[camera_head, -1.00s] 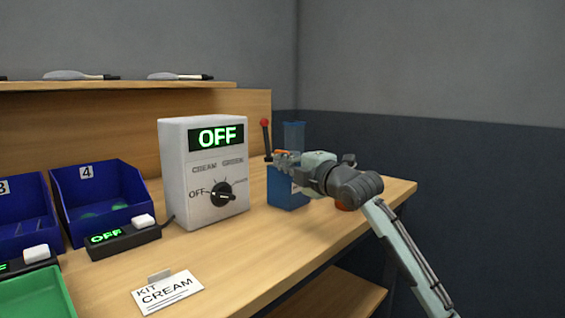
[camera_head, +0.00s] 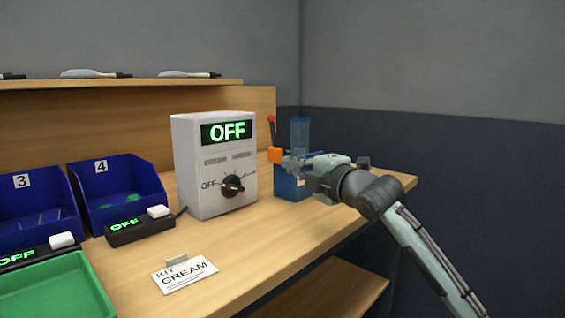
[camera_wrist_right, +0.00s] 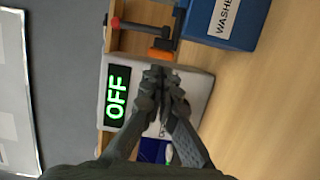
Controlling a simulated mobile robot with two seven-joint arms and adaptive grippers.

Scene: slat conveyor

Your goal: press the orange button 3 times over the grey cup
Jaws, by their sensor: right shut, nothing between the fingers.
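An orange block (camera_head: 274,154) shows at the tips of my right gripper (camera_head: 287,160), beside the blue dispenser (camera_head: 292,187); I cannot tell for sure whether it is the button. In the right wrist view the orange block (camera_wrist_right: 160,54) lies just beyond the fingertips (camera_wrist_right: 163,82), by a dark lever with a red knob (camera_wrist_right: 115,22). My right gripper is shut and empty; whether it touches the block is unclear. No grey cup can be made out; my arm covers part of the bench. My left gripper is out of view.
A white control box (camera_head: 213,165) with a dial and an OFF display stands left of the dispenser. Blue bins (camera_head: 118,207), a green tray (camera_head: 55,290) and a KIT CREAM card (camera_head: 185,275) lie further left. The bench front is clear.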

